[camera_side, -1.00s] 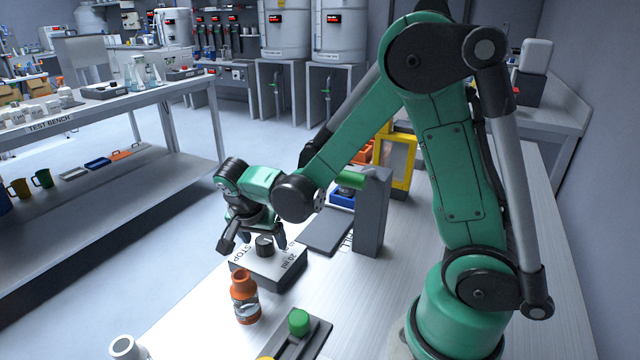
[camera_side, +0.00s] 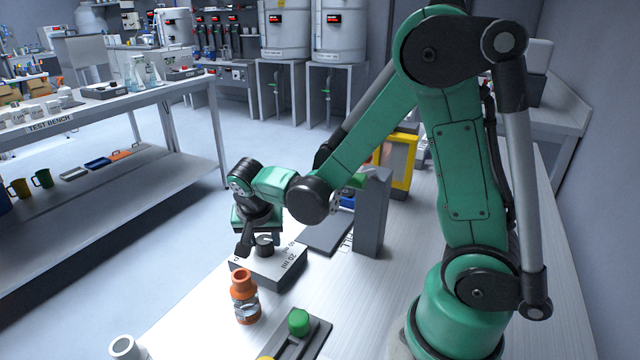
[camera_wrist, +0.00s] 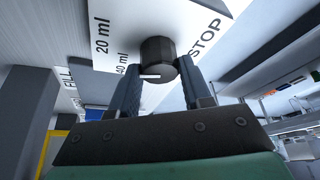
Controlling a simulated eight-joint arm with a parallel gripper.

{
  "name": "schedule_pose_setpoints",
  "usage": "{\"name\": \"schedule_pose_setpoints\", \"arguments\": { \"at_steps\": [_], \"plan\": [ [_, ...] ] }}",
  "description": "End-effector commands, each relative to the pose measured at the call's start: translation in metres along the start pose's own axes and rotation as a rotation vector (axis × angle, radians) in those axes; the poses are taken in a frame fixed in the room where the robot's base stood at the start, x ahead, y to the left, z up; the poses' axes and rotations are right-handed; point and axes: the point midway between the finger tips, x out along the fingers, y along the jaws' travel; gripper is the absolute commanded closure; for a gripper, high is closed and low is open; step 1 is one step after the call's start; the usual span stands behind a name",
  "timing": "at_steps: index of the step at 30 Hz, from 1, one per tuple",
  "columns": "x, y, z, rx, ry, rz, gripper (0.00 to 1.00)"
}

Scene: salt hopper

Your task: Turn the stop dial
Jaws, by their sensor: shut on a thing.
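The stop dial is a dark round knob (camera_side: 264,245) on top of a low grey box with a white label face (camera_side: 268,268). In the wrist view the dial (camera_wrist: 158,55) stands between my two fingers, with "STOP" lettered to its right and "20 ml" and "40 ml" to its left. A white pointer mark on the dial faces left, toward the "40 ml" side. My gripper (camera_wrist: 158,85) is shut on the dial from above; in the side view the gripper (camera_side: 255,240) partly hides it.
An orange bottle (camera_side: 244,298) stands just in front of the dial box.

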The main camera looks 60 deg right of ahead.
Motion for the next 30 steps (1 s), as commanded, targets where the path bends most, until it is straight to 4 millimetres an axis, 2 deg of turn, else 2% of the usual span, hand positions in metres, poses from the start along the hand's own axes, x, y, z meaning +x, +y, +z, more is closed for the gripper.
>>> {"name": "schedule_pose_setpoints", "arguments": {
  "at_steps": [18,30],
  "plan": [
    [0.0003,0.0033,-0.0005,-0.506,-0.002,-0.211,1.0],
    [0.0006,0.0036,-0.0008,-0.689,-0.002,-0.286,1.0]
  ]
}}
